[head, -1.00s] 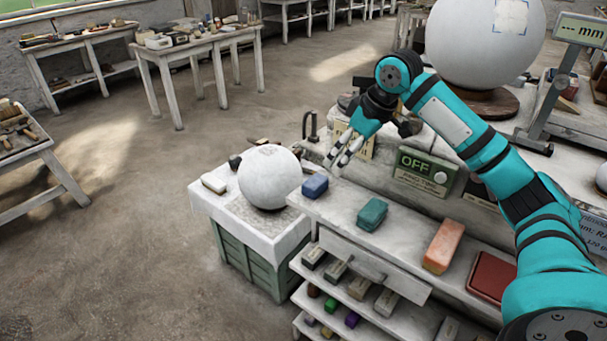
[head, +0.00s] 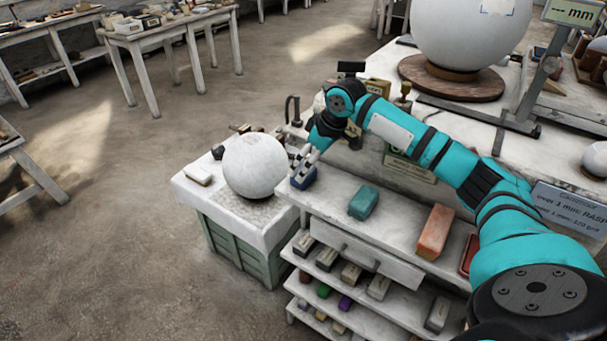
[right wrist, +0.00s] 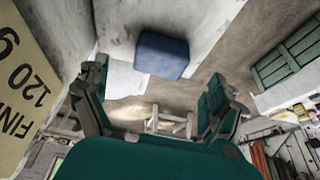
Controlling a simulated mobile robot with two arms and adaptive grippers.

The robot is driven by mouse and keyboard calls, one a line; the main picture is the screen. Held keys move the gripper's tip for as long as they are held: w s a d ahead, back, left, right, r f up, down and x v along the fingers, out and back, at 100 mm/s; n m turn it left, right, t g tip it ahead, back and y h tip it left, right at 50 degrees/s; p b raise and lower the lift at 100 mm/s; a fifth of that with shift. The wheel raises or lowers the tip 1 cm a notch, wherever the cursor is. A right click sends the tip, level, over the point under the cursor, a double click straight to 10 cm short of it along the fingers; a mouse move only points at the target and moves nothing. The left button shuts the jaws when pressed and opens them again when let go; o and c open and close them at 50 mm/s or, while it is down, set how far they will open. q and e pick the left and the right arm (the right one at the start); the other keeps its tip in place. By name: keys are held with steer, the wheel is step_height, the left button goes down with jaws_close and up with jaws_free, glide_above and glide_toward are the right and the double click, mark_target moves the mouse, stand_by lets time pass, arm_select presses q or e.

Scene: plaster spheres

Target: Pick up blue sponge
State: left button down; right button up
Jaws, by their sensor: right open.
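The blue sponge (head: 304,178) lies on the top shelf at its left end, partly hidden behind my right gripper in the head view. In the right wrist view the blue sponge (right wrist: 162,55) sits beyond the open fingers, between their lines and apart from them. My right gripper (head: 300,167) points down at the sponge in the head view. Its two fingers (right wrist: 155,95) are spread wide with nothing between them. My left gripper is not in view.
On the same shelf (head: 393,214) stand a teal block (head: 363,202) and an orange block (head: 435,231). A white sphere (head: 254,166) rests on a green crate stand just left of the sponge. Lower shelves hold several small blocks. A large sphere (head: 470,38) stands behind my arm.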

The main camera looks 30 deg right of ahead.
steer(key=p+x, duration=0.1)
steer(key=x, duration=0.3)
steer(key=shift+f, duration=0.1)
steer(key=shift+w+f, duration=0.25)
steer(key=shift+f, duration=0.25)
steer(key=c, duration=0.9)
